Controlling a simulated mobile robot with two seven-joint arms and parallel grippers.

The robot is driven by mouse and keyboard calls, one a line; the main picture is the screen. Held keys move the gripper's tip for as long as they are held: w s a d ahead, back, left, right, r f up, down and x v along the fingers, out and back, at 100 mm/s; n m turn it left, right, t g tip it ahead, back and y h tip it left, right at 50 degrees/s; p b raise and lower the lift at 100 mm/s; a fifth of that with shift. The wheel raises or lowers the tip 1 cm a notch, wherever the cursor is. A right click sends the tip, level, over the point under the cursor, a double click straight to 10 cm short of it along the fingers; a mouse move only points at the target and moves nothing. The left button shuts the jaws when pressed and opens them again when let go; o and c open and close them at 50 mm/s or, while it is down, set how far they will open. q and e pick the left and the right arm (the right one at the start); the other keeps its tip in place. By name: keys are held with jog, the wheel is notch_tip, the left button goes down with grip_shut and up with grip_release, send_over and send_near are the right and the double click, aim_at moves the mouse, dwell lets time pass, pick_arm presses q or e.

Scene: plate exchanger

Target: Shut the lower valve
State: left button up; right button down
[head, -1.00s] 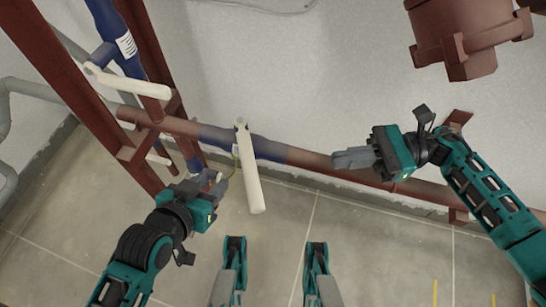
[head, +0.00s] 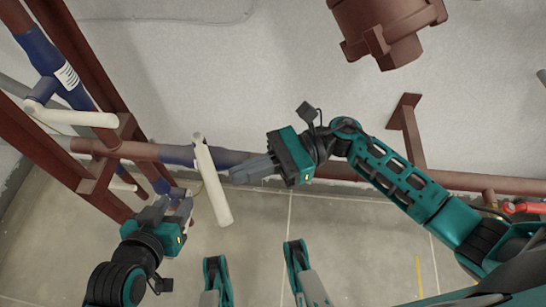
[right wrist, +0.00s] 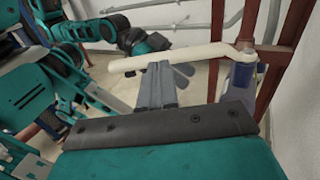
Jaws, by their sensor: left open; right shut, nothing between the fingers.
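The lower valve's long cream handle (head: 213,185) points down and slightly right from the blue section (head: 178,154) of a horizontal red-brown pipe in the head view. My right gripper (head: 234,175) is shut and empty, its fingertips just right of the handle. In the right wrist view the handle (right wrist: 190,54) crosses just beyond the fingertips (right wrist: 158,68); I cannot tell whether they touch. My left gripper (head: 180,201) is open and empty, to the left of the handle and apart from it.
Another cream handle (head: 75,117) sits on the vertical blue pipe (head: 60,70) at the upper left. Red-brown frame posts (head: 95,65) stand there. A red-brown flanged fitting (head: 385,30) is at the upper right. A red valve handle (head: 522,208) shows at the right edge. The floor below is open.

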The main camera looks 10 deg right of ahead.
jog(key=shift+s+a, duration=0.15)
jog(key=shift+a, duration=0.65)
